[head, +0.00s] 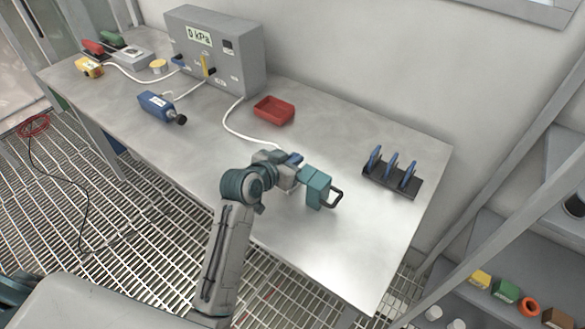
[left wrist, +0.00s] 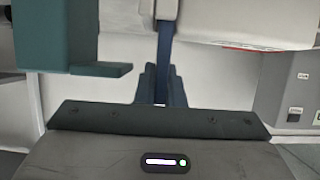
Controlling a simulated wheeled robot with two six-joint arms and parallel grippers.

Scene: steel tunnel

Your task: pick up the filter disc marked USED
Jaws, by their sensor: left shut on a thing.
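My left gripper (head: 291,160) is above the middle of the steel table. In the left wrist view, its dark fingers (left wrist: 156,86) are shut on a narrow blue piece (left wrist: 165,45) that runs up between them. I cannot tell what the whole held thing is, or whether it bears a disc. A small pale yellow disc-like thing (head: 158,65) lies at the far left of the table, well away from the gripper. No mark reading USED is legible in either view. My right gripper is not in view.
The table (head: 330,255) has bare room in front. A red tray (head: 274,110) lies behind the gripper, and a grey gauge box (head: 222,50) stands at the back. A black rack (head: 400,185) with blue upright pieces is at right; a blue pump-like thing (head: 158,105) is at left.

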